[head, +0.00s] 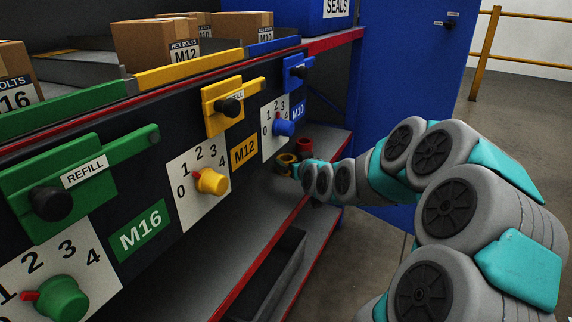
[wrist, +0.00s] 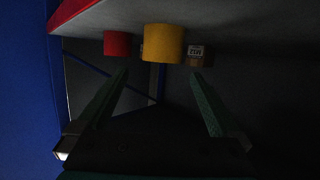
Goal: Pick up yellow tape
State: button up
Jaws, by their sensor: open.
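The yellow tape (head: 286,159) is a short roll on the lower shelf under the dispenser panel in the head view. In the wrist view the yellow tape (wrist: 163,43) is ahead of my gripper (wrist: 158,74), roughly in line with the gap between the two fingers. The fingers are spread apart with nothing between them. In the head view my gripper is at the shelf beside the tape, mostly hidden by my own wrist.
A red tape roll (wrist: 117,43) stands close beside the yellow one, left in the wrist view. A small brown labelled box (wrist: 196,56) is on its other side. The panel with knobs and REFILL levers (head: 78,174) overhangs the shelf. A blue cabinet (head: 410,75) stands behind.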

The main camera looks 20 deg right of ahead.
aim_at(285, 157)
jog(key=x, duration=0.4)
jog(key=shift+a+f, duration=0.15)
jog(key=shift+f, duration=0.2)
jog(key=shift+w, duration=0.4)
jog(key=c, duration=1.4)
